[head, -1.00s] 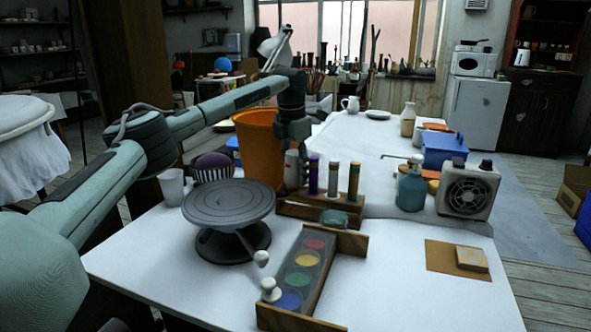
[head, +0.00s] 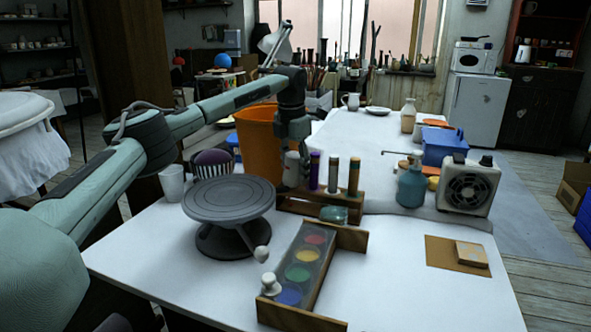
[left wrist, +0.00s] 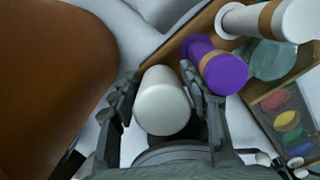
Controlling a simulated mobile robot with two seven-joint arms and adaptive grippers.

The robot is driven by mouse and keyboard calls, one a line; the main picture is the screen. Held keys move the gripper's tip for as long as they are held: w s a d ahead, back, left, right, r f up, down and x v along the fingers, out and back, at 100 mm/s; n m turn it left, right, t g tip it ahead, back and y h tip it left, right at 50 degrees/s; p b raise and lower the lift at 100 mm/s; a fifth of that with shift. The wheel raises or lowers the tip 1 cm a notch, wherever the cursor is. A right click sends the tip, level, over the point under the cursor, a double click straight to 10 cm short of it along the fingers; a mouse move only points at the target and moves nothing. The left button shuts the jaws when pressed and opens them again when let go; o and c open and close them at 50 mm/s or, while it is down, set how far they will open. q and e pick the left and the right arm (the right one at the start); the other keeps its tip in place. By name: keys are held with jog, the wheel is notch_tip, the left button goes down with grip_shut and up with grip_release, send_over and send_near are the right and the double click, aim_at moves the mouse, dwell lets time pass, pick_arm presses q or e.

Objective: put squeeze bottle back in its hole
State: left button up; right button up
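The squeeze bottle (head: 291,168) is white and upright at the left end of the wooden rack (head: 312,207). My left gripper (head: 293,150) points down over it. In the left wrist view, its fingers (left wrist: 162,88) lie close against both sides of the white bottle (left wrist: 163,108), and it looks shut on it. The bottle's lower end is hidden, so I cannot tell whether it sits fully in a hole. A purple bottle (head: 314,172), a grey-white bottle (head: 333,176) and a brown-topped bottle (head: 353,177) stand in the rack. My right gripper is not in view.
An orange bin (head: 257,148) stands close behind and left of the bottle. A grey turntable (head: 228,200) is at the left front. A paint tray (head: 313,283) lies before the rack. A teal pump bottle (head: 411,187) and a fan (head: 469,187) are right.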

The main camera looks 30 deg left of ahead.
pick_arm(q)
jog(key=shift+o, duration=1.3)
jog(key=r, duration=0.4)
jog(key=s+r, duration=0.1)
jog(key=r, duration=0.7)
jog(key=shift+s+d, duration=0.2)
jog(key=shift+s, duration=0.1)
